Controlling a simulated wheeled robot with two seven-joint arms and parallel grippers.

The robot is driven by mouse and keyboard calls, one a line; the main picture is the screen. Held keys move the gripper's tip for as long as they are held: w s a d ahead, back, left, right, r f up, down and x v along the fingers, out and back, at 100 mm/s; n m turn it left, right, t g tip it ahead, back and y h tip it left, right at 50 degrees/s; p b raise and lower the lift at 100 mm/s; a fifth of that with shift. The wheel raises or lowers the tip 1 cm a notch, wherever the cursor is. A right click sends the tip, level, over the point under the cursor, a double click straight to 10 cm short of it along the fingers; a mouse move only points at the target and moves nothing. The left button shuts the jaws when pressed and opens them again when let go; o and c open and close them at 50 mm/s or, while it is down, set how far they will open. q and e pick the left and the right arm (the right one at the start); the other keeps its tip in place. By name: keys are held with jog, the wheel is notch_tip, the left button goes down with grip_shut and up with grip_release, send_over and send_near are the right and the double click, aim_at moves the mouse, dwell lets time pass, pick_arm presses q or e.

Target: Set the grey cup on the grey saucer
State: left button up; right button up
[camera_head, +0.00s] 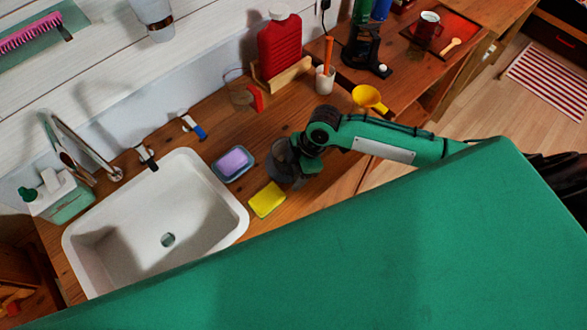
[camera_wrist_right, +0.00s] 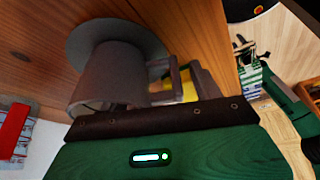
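The grey cup (camera_wrist_right: 108,72) fills the left middle of the right wrist view, in front of the round grey saucer (camera_wrist_right: 84,36). Cup and saucer overlap there, and I cannot tell whether they touch. In the head view, the grey cup and saucer (camera_head: 279,157) show as a dark grey patch at my right gripper (camera_head: 292,162), on the counter side near the sink. In the wrist view, grey finger parts (camera_wrist_right: 182,80) lie right beside the cup. The cup hides part of the gripper, so its grip is unclear. My left gripper is out of view.
The wooden counter (camera_head: 209,120) holds a white sink (camera_head: 195,250), a purple sponge on a blue dish (camera_head: 233,163) and a yellow sponge (camera_head: 267,200) close to my right gripper. A yellow funnel (camera_head: 368,98) and white holder (camera_head: 325,80) stand farther back.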

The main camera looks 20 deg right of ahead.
jog(key=shift+r, duration=0.1)
jog(key=b+v, duration=0.2)
jog(key=v, duration=1)
